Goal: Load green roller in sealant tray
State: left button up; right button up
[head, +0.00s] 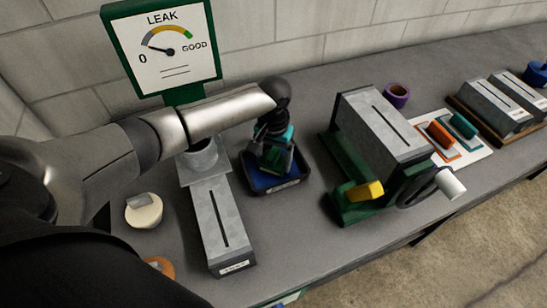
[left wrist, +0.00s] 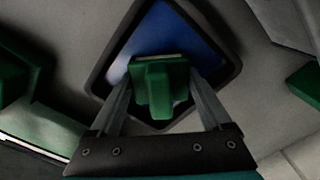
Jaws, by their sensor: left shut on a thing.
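The sealant tray (head: 292,184) is a dark, square-rimmed tray with blue inside, standing on the bench in the middle of the head view. It also shows in the left wrist view (left wrist: 190,35), behind the fingers. My left gripper (head: 274,152) is above the tray, pointing down. In the left wrist view its two fingers (left wrist: 160,88) are shut on the green roller (left wrist: 158,92), which lies in front of the blue inside. In the head view the green roller (head: 277,158) is partly hidden by the gripper. I cannot tell whether it touches the tray. My right gripper is not in view.
A grey slotted duct piece (head: 211,213) stands close left of the tray. A green-based machine (head: 353,205) with a yellow block and crank stands to the right. Further right are orange (head: 440,133) and teal rollers (head: 463,125) on a white mat. A leak gauge (head: 165,50) stands behind.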

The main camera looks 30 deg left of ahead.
aim_at(274, 152)
pick_arm(q)
jog(key=shift+s+f+p, duration=0.1)
jog(key=shift+f+p, duration=0.05)
jog(key=shift+p, duration=0.2)
dwell(1.2)
notch_tip(274, 152, up, 7)
jog(key=p, duration=0.8)
jog(key=shift+p, duration=0.4)
dwell(0.6)
jog(key=shift+r, duration=0.4)
jog(key=d+r+b, duration=0.4)
jog(key=d+r, duration=0.1)
jog(key=r, duration=0.3)
jog(key=s+f+b, duration=0.2)
jog(key=s+b, duration=0.7)
jog(key=b, duration=0.4)
jog(key=shift+s+d+f+m+b, duration=0.15)
jog(key=shift+s+d+m+b, duration=0.15)
jog(key=shift+s, duration=0.1)
